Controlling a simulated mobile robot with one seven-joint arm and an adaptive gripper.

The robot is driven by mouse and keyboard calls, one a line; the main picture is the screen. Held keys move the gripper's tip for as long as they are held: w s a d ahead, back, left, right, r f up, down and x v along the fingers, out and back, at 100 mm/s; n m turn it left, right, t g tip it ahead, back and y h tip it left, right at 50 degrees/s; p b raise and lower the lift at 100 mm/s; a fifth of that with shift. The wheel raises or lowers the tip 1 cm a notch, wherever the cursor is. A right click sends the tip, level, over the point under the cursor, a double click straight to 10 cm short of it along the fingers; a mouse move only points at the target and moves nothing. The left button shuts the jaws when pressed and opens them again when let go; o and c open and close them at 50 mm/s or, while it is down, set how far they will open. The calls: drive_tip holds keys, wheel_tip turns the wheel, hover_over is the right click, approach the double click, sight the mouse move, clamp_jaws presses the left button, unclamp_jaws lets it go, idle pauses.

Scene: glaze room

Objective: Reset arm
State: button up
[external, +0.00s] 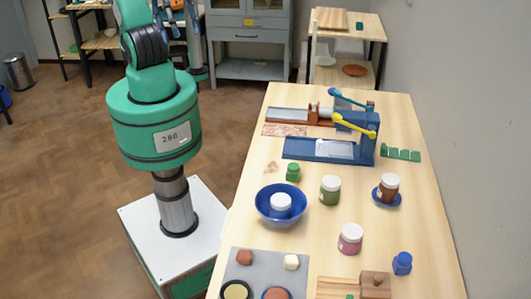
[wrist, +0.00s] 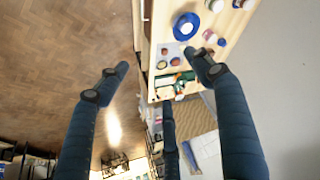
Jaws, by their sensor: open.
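My gripper (wrist: 160,68) is open and empty in the wrist view. Its dark blue fingers are spread wide, with one at the left, one at the right and one lower in the middle. Nothing lies between them up close. The floor and the wooden table (wrist: 245,22) show beyond, farther off. In the external view my arm is raised at the left, standing apart from the table (external: 245,205). Its upper end is cut off by the top edge, and the fingers cannot be made out clearly there.
The table holds a blue bowl (external: 262,211) with a white-lidded jar in it, a green jar (external: 330,193), a pink jar (external: 349,243), a brown jar on a blue saucer (external: 376,198) and a blue press (external: 363,148). A grey cabinet (external: 249,45) stands behind. Floor left of me is mostly clear.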

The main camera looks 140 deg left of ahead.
idle(0.3)
wheel_tip(320, 180, down, 7)
drive_tip(key=b, duration=0.7)
drive_tip(key=shift+f, duration=0.15)
